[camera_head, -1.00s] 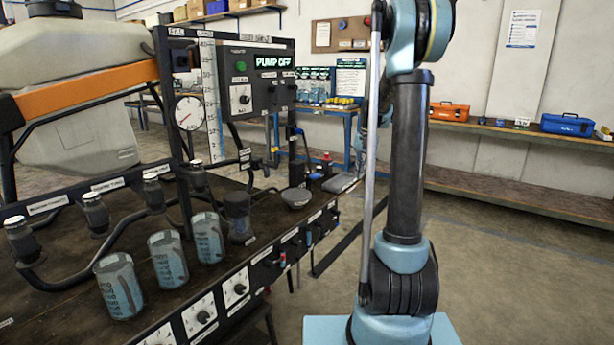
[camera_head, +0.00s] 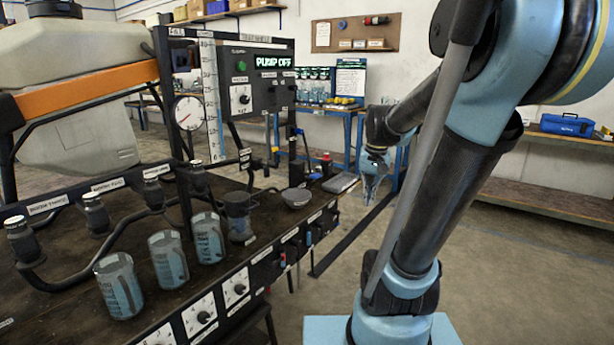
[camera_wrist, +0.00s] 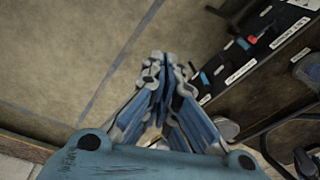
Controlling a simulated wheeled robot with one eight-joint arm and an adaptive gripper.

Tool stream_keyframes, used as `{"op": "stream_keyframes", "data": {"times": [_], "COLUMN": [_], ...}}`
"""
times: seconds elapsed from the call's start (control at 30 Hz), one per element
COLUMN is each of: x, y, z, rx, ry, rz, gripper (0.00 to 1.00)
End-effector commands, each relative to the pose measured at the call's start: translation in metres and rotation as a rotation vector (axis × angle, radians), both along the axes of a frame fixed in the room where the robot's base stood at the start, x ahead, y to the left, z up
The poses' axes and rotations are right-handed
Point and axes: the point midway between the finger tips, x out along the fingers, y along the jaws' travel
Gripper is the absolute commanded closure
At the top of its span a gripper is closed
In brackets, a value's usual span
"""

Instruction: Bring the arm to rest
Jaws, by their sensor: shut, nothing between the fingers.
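My arm (camera_head: 445,190) rises from its blue base at the lower right in the head view and leans right, with its elbow high at the top right. The forearm comes back toward the bench, and my gripper (camera_head: 374,172) hangs in the air just beyond the bench's right edge. In the wrist view my gripper (camera_wrist: 162,72) has its fingertips together with nothing between them. Floor lies below it, with the bench front on the right. My gripper touches nothing that I can see.
The dark workbench (camera_head: 262,222) on the left carries several measuring beakers (camera_head: 168,258), a grey bowl (camera_head: 296,197) and a control panel (camera_head: 262,82) reading "PUMP OFF". A large tank (camera_head: 85,100) stands at the far left. The floor right of the bench is open up to a wooden shelf (camera_head: 545,195).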

Motion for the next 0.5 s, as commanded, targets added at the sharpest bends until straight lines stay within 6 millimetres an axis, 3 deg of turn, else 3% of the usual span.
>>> {"op": "stream_keyframes", "data": {"times": [0.1, 0.5], "x": [-0.032, -0.117], "y": [0.001, 0.001], "z": [-0.012, -0.064], "rx": [-0.013, -0.055], "ry": [-0.012, -0.051], "rz": [0.033, 0.143], "gripper": [1.0, 1.0]}}
